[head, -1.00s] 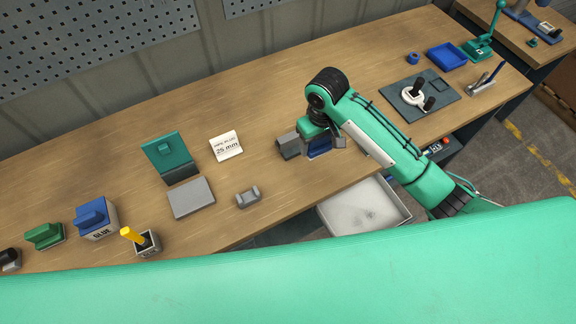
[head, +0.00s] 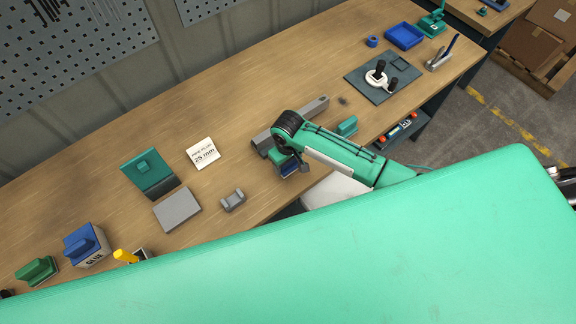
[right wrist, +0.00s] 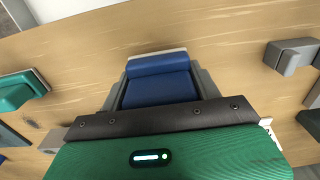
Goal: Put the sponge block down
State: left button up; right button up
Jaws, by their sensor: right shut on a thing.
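My right gripper (head: 287,168) is near the front edge of the wooden bench, to the right of the small grey block. It is shut on a blue block, which I take to be the sponge block (head: 291,170). In the right wrist view the sponge block (right wrist: 157,85) sits between the grey fingers (right wrist: 155,92), with a raised blue ridge and a pale strip along its far side. Its underside is hidden, and I cannot tell whether it touches the bench. My left gripper is not in view.
A long grey bar (head: 312,115) lies just behind the gripper, and a green block (head: 347,126) to its right. A white label card (head: 203,153), grey slab (head: 177,210) and grey notched block (head: 232,200) lie left. A pale tray (head: 335,190) is below the front edge.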

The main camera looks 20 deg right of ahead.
aim_at(288, 168)
notch_tip(288, 168, down, 3)
jog(key=shift+f+p, duration=0.1)
jog(key=shift+p, duration=0.25)
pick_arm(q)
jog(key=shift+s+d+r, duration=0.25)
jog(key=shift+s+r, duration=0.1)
pick_arm(e)
jog(key=shift+f, duration=0.3)
jog(key=shift+f, duration=0.1)
jog(key=o, duration=1)
jog(key=shift+c, duration=0.2)
jog(key=shift+r, duration=0.5)
pick_arm(q)
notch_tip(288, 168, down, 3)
jog(key=b, duration=0.2)
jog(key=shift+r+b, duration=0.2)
jog(key=shift+b, duration=0.1)
pick_arm(e)
notch_tip(288, 168, up, 11)
jog(key=shift+r, duration=0.15)
